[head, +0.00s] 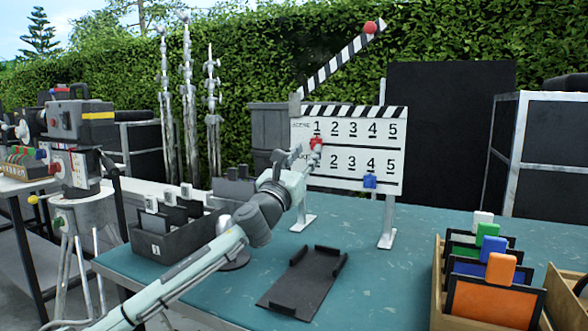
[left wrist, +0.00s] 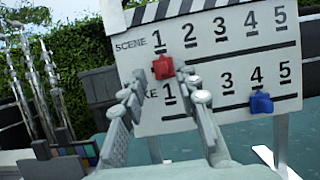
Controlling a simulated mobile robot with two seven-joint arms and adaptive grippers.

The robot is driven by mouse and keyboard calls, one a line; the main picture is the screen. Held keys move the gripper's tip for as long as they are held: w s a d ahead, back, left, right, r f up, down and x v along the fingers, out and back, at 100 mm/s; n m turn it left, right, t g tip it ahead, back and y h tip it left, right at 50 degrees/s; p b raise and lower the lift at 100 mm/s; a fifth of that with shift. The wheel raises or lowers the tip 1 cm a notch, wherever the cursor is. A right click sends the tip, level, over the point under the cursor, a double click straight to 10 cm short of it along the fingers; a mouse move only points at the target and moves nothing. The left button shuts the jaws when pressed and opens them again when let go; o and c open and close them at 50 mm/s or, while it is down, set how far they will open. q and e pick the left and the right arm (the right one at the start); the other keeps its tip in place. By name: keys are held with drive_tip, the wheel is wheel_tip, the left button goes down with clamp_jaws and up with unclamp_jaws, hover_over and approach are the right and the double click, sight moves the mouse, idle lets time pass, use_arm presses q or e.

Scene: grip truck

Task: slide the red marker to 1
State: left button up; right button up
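The slate board (head: 345,190) stands upright on the table and has two numbered rows, the upper one labelled SCENE. The red marker (head: 316,145) sits on the upper row's rail, below the 1. In the left wrist view the red marker (left wrist: 163,69) is under the SCENE 1, its right part reaching towards the 2. A blue marker (head: 369,181) is on the lower rail under the 4. My left gripper (head: 301,158) is in front of the board's left side. In the left wrist view its fingers (left wrist: 166,92) are apart and empty, with the red marker just beyond the tips. My right gripper is not visible.
A striped clapper stick (head: 340,58) with a red ball rises above the board. A dark tray (head: 303,282) lies on the table. A grey box (head: 175,240) stands left, and a wooden crate (head: 438,285) with coloured slates stands right. The table's middle right is clear.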

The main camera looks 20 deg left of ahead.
use_arm(q)
drive_tip(key=v, duration=0.9)
drive_tip(key=shift+s, duration=0.2)
drive_tip(key=shift+f, duration=0.15)
